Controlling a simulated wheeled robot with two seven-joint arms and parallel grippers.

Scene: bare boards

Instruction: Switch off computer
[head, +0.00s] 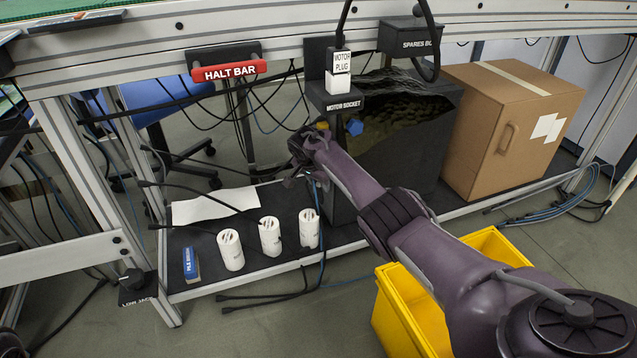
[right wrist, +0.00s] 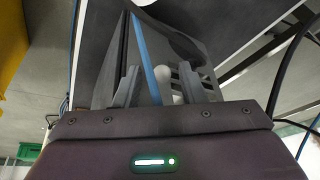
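A dark box-shaped case (head: 425,165), which looks like the computer, stands on the low shelf under the bench. Its upper front shows a mottled, ragged-edged panel. My right arm crosses in front of it and hides part of its front. My right gripper (head: 306,143) is at the case's left side, below the motor socket. In the right wrist view its two fingers (right wrist: 158,88) are apart, with a blue strip and a rounded grey thing showing between or beyond them. I cannot make out a power switch. My left gripper is not in view.
A red halt bar (head: 230,71), a motor plug (head: 339,70) in its socket and a spares box (head: 403,37) hang from the bench rail. White cylinders (head: 270,237) stand on the shelf. A cardboard box (head: 510,125) stands right, a yellow bin (head: 395,315) below. Loose cables hang around.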

